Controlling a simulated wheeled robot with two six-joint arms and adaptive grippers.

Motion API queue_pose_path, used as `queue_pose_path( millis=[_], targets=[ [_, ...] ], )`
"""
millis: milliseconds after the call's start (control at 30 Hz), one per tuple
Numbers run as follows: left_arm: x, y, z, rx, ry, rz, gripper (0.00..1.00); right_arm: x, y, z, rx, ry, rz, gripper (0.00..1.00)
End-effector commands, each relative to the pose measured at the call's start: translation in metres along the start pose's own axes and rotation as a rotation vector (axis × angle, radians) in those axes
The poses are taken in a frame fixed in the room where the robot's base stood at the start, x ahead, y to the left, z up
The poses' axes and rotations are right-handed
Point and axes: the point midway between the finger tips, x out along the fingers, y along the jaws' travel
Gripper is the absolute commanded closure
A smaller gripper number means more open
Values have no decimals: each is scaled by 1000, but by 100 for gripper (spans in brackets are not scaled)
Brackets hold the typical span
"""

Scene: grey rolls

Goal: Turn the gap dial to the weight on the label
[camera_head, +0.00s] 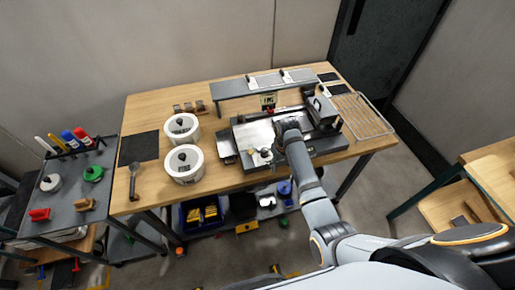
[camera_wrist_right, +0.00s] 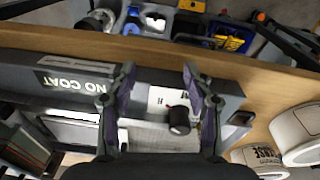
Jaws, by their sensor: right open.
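The gap dial (camera_wrist_right: 178,118) is a small black knob with a red mark, beside a white plate with partly hidden lettering. The plate (camera_head: 262,157) shows at the front edge of the grey machine (camera_head: 245,133). My right gripper (camera_wrist_right: 158,88) is open above the machine's front, pointing down. In the right wrist view the dial lies between its two fingers, closer to the right one. I cannot tell whether they touch. In the head view my right gripper (camera_head: 272,153) partly hides the dial area. My left gripper is not in view.
Two white tubs (camera_head: 184,164) (camera_head: 181,128) stand left of the machine. A dark scoop (camera_head: 134,181) lies at the table's left end. A grey shelf (camera_head: 235,88) stands behind, and a wire rack (camera_head: 362,116) lies at right. A side cart (camera_head: 68,195) stands at left.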

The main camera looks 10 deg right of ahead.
Motion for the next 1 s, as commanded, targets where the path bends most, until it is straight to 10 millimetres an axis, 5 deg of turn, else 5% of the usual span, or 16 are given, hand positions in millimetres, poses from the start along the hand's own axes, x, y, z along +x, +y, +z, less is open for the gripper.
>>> queue_pose_path(
  millis=[300,500,767,1000],
  targets=[
    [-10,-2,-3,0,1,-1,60,-84,-17,-68,-86,-49,-33,48],
    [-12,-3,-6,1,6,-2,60,-120,-25,-88,-127,-78,-43,48],
    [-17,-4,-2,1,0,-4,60,-106,-26,-86,-129,-83,-44,48],
    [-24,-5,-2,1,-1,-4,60,-55,-28,-82,-128,-83,-44,48]
  ],
)
